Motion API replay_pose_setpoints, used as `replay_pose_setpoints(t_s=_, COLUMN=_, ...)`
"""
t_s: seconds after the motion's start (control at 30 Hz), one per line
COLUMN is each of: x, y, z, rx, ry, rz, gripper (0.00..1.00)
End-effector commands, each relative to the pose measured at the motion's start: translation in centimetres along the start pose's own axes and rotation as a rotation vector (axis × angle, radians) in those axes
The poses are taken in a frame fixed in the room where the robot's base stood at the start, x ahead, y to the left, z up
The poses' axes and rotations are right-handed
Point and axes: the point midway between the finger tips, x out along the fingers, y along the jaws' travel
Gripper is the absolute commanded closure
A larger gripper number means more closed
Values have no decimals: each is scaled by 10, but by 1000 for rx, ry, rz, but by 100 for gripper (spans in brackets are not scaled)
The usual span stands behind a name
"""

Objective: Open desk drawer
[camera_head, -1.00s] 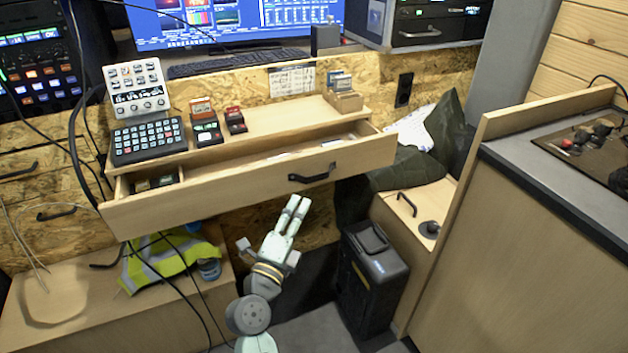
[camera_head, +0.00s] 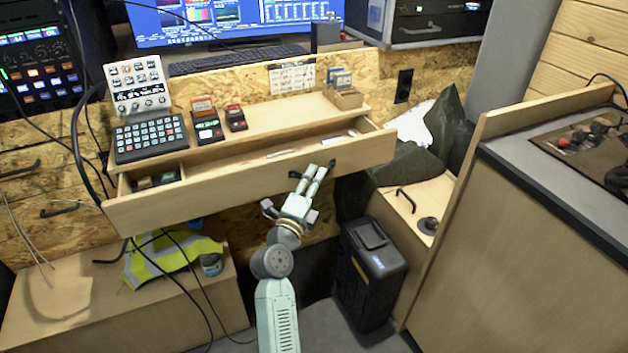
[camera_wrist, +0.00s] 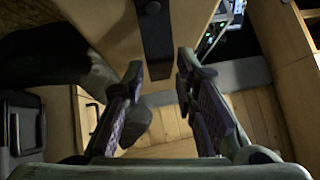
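The desk drawer (camera_head: 240,188) stands pulled out below the desk top, its inside showing from above. Its dark bar handle (camera_head: 297,174) is on the front panel, right of the middle, partly covered by my fingers. My gripper (camera_head: 317,172) is up at the handle, reaching from below. In the wrist view, the drawer front (camera_wrist: 110,25) fills the upper middle, and the handle (camera_wrist: 155,45) runs down between my two spread fingers (camera_wrist: 160,66). Gaps show on both sides of the handle, so the gripper is open around or just short of it; exact depth is unclear.
A keypad (camera_head: 150,138) and small boxes (camera_head: 207,122) stand on the desk top. A black case (camera_head: 372,270) stands on the floor right of my arm. A bench with a yellow vest (camera_head: 165,258) is at left, with loose cables hanging near it.

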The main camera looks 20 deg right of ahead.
Motion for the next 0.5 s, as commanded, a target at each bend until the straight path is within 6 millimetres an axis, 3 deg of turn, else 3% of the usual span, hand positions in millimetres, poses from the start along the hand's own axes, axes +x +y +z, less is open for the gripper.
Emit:
replay_pose_setpoints(t_s=0.17, x=0, y=0, z=0, rx=-1, ry=0, rz=0, gripper=74)
replay_pose_setpoints(t_s=0.5, x=0, y=0, z=0, rx=-1, ry=0, rz=0, gripper=97)
